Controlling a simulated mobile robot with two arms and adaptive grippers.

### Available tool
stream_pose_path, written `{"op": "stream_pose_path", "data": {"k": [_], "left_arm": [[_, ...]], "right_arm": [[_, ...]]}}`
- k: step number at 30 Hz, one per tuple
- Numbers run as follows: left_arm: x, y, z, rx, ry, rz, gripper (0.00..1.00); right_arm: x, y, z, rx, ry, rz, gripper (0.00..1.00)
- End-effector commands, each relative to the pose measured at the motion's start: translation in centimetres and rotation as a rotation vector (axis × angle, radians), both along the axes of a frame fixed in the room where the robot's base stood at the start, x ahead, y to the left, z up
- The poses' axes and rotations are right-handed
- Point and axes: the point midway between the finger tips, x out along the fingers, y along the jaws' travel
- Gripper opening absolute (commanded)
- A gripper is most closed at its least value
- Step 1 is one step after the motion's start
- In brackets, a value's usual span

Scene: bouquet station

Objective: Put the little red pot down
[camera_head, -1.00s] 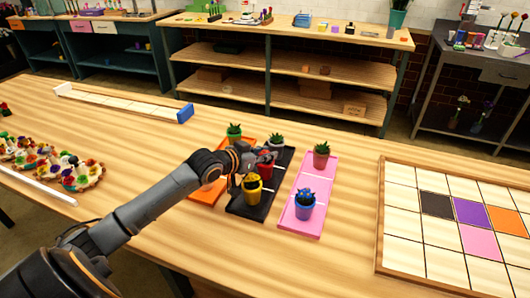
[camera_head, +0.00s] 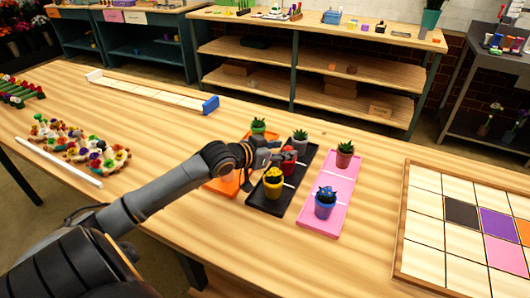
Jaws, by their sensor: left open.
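The little red pot (camera_head: 289,155) stands on the black tray (camera_head: 262,197), between a grey pot (camera_head: 300,138) behind it and a yellow pot (camera_head: 273,182) in front. My left gripper (camera_head: 280,156) is at the red pot, with its fingers open beside it. The gripper partly hides the pot, and I cannot tell whether the fingers touch it. My right gripper is not in view.
A pink tray (camera_head: 312,217) on the right holds a blue pot (camera_head: 325,204) and a brown pot (camera_head: 344,155). An orange tray (camera_head: 222,186) with a green pot (camera_head: 258,127) lies left. A tiled board (camera_head: 452,240) is far right; bare table lies between.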

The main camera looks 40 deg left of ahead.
Motion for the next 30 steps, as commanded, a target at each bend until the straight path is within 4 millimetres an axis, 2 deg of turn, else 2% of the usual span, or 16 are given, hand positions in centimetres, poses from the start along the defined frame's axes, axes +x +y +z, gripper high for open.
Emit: {"op": "stream_pose_path", "data": {"k": [6, 15, 21, 30], "left_arm": [[-3.6, 0.6, 1.2, 0.0, 0.006, -0.001, 0.47], [-7.0, 1.1, 2.7, -0.003, 0.003, 0.0, 0.47], [-8.1, 1.3, 3.3, -0.001, 0.002, -0.001, 0.47], [-8.2, 1.3, 3.4, -0.001, 0.0, 0.0, 0.47]], "right_arm": [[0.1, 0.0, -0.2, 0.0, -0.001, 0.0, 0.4], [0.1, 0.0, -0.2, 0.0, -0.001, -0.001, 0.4], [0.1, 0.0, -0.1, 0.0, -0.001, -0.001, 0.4], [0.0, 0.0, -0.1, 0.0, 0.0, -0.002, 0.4]]}}
